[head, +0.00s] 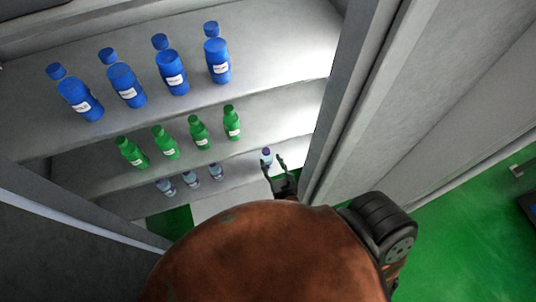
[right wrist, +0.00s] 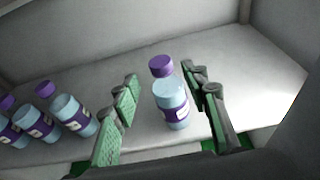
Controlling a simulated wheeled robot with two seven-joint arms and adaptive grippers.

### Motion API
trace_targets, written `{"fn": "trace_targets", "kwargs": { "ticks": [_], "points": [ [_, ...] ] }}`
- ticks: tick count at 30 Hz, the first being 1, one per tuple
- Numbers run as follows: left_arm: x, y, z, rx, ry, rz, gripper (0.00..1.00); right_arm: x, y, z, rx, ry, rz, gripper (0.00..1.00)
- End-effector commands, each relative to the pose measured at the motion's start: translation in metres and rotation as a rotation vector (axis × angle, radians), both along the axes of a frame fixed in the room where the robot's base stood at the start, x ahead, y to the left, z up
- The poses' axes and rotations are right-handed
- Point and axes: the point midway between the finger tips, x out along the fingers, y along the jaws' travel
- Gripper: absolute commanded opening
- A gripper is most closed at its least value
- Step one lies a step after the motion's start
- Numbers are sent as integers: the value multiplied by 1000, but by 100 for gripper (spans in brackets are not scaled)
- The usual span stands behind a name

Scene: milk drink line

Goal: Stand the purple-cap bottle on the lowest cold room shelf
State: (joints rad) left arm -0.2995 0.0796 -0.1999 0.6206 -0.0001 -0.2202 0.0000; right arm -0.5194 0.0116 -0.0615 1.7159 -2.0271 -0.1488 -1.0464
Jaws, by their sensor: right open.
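A light blue bottle with a purple cap and purple label (right wrist: 170,100) stands upright on the lowest shelf (right wrist: 245,85). In the right wrist view it is between the open fingers of my right gripper (right wrist: 165,105), with a gap visible on the left and a small one on the right. In the head view, the bottle (head: 266,156) shows just beyond my right gripper (head: 275,162), at the right end of the lowest shelf (head: 240,167). My left gripper is not in view.
Several like purple-cap bottles (right wrist: 72,115) stand to the left on the same shelf. Green bottles (head: 198,132) stand on the shelf above and blue bottles (head: 172,72) on the top one. The cold room's side wall (head: 345,95) is close on the right.

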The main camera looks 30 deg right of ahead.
Motion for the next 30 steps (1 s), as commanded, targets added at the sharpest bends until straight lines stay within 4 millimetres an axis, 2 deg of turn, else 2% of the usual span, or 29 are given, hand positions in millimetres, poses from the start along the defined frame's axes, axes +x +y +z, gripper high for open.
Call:
{"fn": "trace_targets", "kwargs": {
  "ticks": [3,7,17,20,23,25,29,30],
  "points": [
    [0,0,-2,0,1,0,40,-22,4,6,-1,1,-1,41],
    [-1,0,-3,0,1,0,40,-36,8,10,-2,1,1,41],
    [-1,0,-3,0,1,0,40,-44,10,14,-1,-1,-1,41],
    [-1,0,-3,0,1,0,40,-45,9,10,20,4,-7,41],
    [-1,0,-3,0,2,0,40,-48,6,-17,136,29,-48,41],
    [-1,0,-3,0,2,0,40,-54,1,-52,291,62,-112,41],
    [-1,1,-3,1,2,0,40,-81,-11,-143,679,145,-328,41],
    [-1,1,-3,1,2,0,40,-93,-15,-172,798,169,-414,41]
  ]
}}
